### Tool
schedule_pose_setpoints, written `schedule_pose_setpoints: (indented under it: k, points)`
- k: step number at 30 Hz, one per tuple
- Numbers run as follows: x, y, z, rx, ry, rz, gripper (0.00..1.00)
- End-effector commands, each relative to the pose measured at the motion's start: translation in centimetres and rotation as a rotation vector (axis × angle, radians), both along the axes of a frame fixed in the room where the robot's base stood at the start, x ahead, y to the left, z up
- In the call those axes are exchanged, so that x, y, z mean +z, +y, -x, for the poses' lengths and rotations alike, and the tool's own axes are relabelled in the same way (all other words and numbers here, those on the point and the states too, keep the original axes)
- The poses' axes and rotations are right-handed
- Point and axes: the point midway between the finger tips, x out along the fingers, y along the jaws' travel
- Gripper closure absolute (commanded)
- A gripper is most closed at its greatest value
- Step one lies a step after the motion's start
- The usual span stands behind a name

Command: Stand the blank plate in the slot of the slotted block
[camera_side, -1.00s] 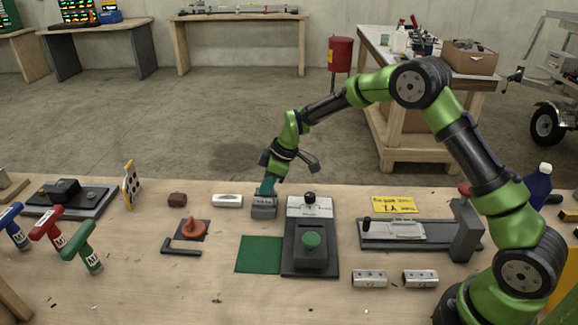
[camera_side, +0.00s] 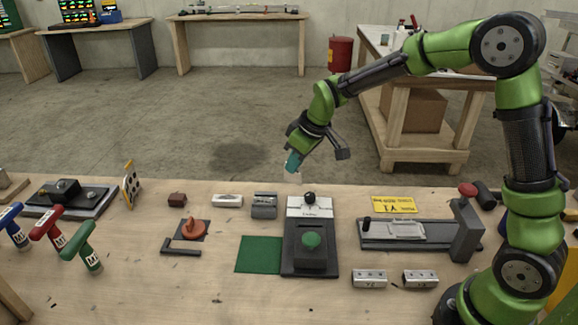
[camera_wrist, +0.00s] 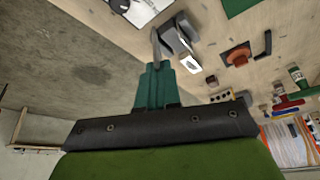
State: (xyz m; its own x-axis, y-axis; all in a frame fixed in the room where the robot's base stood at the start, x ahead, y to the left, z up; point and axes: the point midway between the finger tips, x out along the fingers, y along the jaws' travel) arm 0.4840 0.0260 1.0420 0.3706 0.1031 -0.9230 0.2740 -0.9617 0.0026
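My gripper (camera_side: 293,163) is raised above the back edge of the bench, right of and higher than the grey block. Its teal fingers (camera_wrist: 154,85) are close together with a thin pale plate (camera_side: 294,177) at their tips, which I take for the blank plate. In the wrist view the plate (camera_wrist: 155,44) shows as a narrow grey strip, mostly edge-on. The grey block (camera_side: 264,206) with a groove along its top stands on the bench, apart from the plate; it looks like the slotted block. It also shows in the wrist view (camera_wrist: 177,36).
A white block (camera_side: 227,201) stands left of the grey block. A long slide fixture (camera_side: 415,234) and yellow sign (camera_side: 394,205) are at right.

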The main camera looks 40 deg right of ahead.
Motion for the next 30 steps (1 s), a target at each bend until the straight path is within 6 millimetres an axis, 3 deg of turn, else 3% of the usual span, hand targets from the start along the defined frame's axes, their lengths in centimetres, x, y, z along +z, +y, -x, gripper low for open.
schedule_pose_setpoints:
  k: [1,6,12,20,30]
  points:
    - [0.9,-0.5,1.9,-0.061,-0.006,0.001,1.00]
    - [2.6,-1.9,7.3,-0.229,-0.005,0.001,1.00]
    - [4.2,-2.6,11.1,-0.282,-0.003,-0.002,1.00]
    - [5.2,-1.7,11.8,-0.232,0.005,0.000,1.00]
    - [2.2,4.6,13.5,0.072,0.017,0.003,1.00]
